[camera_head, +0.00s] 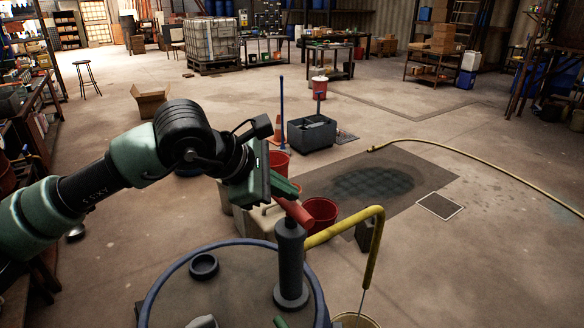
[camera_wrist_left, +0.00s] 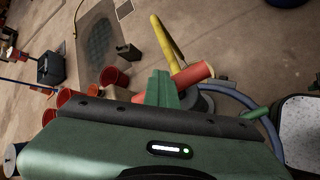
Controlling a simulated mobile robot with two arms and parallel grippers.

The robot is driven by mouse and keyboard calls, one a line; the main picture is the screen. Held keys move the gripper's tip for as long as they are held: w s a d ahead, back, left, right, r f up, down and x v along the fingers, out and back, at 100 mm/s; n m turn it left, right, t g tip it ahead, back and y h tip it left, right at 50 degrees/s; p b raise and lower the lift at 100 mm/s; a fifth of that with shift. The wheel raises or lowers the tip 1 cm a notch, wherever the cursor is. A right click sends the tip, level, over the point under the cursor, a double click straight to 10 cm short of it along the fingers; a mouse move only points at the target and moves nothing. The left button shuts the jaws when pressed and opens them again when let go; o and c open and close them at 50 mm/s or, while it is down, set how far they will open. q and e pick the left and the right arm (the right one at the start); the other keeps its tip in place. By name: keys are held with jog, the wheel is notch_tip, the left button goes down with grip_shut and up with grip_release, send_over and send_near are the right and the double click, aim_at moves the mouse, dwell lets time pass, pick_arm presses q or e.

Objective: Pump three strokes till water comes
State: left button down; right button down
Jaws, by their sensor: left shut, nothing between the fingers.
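The pump (camera_head: 290,262) is a dark grey upright cylinder on a round, blue-rimmed top (camera_head: 236,275). Its red handle (camera_head: 293,210) slants at the pump's head, and a yellow spout (camera_head: 376,240) arches out to the right. A bucket (camera_head: 357,320) is partly in view below the spout. A thin pale line hangs between them; I cannot tell whether it is water or wire. My left gripper (camera_head: 284,187) is shut and empty right at the red handle's upper end. In the left wrist view its green fingers (camera_wrist_left: 162,88) are beside the handle (camera_wrist_left: 192,75); contact is unclear. My right gripper is not in view.
A small dark cup (camera_head: 204,266) sits on the round top. Behind the pump are red buckets (camera_head: 321,212), a dark grey bin (camera_head: 311,134) and an orange cone (camera_head: 277,130). A yellow hose (camera_head: 470,158) crosses the floor at right. The middle floor is mostly open.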

pick_arm(q)
jog(key=shift+f, duration=0.2)
notch_tip(320, 180, up, 7)
jog(key=p, duration=0.3)
jog(key=shift+w, duration=0.15)
dwell(0.6)
jog(key=shift+r, duration=0.2)
notch_tip(320, 180, up, 6)
jog(key=p, duration=0.3)
send_over(287, 205)
dwell(2.6)
